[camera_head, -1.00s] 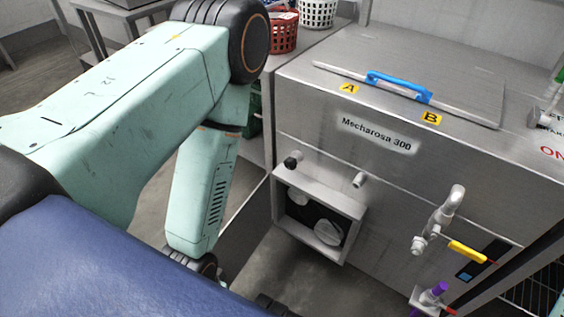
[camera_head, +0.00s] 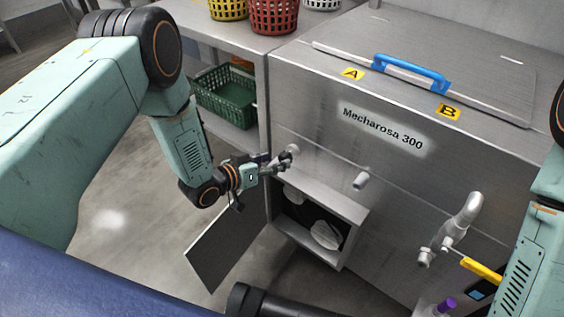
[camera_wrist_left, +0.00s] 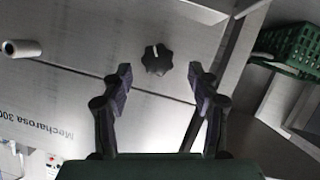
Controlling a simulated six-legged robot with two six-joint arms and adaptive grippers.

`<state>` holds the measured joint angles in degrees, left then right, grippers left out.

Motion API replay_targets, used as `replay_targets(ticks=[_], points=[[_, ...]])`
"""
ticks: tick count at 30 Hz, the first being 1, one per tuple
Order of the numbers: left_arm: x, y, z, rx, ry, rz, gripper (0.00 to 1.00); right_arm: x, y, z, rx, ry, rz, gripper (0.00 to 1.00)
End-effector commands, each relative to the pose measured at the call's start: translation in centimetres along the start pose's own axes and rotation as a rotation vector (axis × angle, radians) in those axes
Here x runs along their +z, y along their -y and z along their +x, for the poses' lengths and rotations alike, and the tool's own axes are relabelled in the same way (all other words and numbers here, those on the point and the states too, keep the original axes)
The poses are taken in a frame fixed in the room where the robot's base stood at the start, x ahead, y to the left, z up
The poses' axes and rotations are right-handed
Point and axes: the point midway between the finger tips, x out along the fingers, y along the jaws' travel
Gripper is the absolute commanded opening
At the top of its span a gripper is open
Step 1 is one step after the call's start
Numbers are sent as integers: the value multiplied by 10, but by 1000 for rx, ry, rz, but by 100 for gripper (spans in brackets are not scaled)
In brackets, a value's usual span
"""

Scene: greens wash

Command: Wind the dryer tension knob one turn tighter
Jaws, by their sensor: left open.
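The tension knob (camera_wrist_left: 157,60) is black, lobed, with a pale pointer line, on the steel front of the washer. It shows in the left wrist view ahead of my fingertips, roughly midway between them. My left gripper (camera_wrist_left: 160,85) is open and empty, its two fingers on either side of the knob's line, with the knob apparently beyond the tips. My right gripper is not in view; only part of my right arm shows at the right edge.
An open box compartment (camera_head: 358,214) with its door (camera_head: 228,245) swung out lies below the knob. A grey peg (camera_head: 361,181) and a pipe spout (camera_head: 462,215) stick out to the right. A green crate (camera_head: 226,98) sits on the shelf at left. A blue-handled lid (camera_head: 410,72) tops the machine.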

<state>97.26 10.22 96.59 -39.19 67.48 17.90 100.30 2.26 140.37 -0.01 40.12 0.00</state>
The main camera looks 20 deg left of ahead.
Motion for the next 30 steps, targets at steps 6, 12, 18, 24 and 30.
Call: replay_targets(ticks=[6, 12, 18, 24, 30], points=[[4, -2, 30, 5, 3, 2, 60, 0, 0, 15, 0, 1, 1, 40], [2, -3, 39, 3, 3, 0, 60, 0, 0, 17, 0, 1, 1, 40], [1, -2, 39, 1, 3, -1, 60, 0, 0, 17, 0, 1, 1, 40], [1, -2, 40, 0, 3, -1, 45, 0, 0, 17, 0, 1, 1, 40], [1, -1, 40, -1, 2, -1, 28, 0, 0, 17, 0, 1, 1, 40]])
